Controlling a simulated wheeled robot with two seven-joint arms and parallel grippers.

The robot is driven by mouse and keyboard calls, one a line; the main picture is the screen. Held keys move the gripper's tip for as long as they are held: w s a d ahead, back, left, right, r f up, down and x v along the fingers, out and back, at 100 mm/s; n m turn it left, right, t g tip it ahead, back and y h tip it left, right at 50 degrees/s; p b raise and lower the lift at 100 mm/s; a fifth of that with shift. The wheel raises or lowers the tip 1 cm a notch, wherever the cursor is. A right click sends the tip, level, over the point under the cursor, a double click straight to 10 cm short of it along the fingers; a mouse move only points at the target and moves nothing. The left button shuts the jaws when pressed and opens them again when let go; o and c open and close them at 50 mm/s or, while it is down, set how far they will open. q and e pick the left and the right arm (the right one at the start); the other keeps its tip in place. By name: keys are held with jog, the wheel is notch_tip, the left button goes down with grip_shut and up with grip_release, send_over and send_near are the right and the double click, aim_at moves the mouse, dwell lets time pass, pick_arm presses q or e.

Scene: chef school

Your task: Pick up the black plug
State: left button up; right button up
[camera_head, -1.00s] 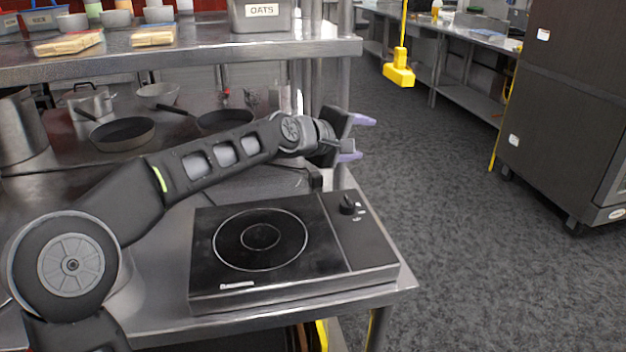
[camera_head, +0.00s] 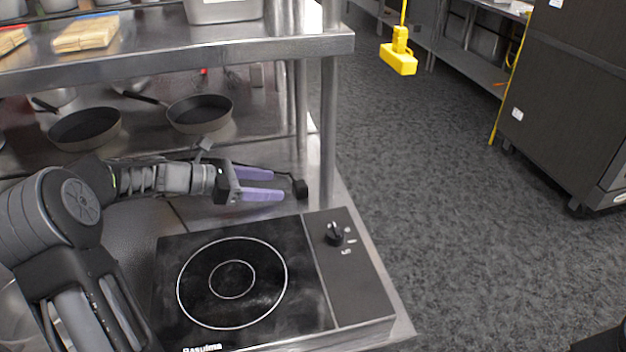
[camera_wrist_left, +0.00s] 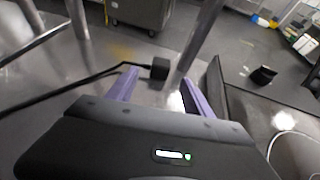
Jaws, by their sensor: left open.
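The black plug (camera_head: 300,188) lies on the steel counter behind the hot plate, near the table leg. Its cord runs back to the left. My left gripper (camera_head: 284,184) is open, with its purple fingers pointing right toward the plug. The plug is just beyond the fingertips. In the left wrist view the plug (camera_wrist_left: 160,68) sits ahead of the gap between the fingers (camera_wrist_left: 158,82), nearer the left finger, with the cord passing by that finger. I cannot tell whether they touch. My right gripper is not in view.
The black induction hot plate (camera_head: 250,280) with a knob stands in front of the gripper. A steel post (camera_head: 328,130) rises close behind the plug, under a shelf (camera_head: 200,60). Pans (camera_head: 200,110) stand at the back left. A yellow socket box (camera_head: 398,58) hangs over the floor at right.

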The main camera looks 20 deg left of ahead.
aim_at(294, 187)
pick_arm(q)
jog(key=shift+s+d+r, duration=0.1)
jog(key=shift+s, duration=0.1)
jog(key=shift+x, duration=1.35)
jog(key=shift+p+x, duration=0.6)
jog(key=shift+x, duration=2.05)
jog(key=shift+c, duration=0.6)
grip_shut()
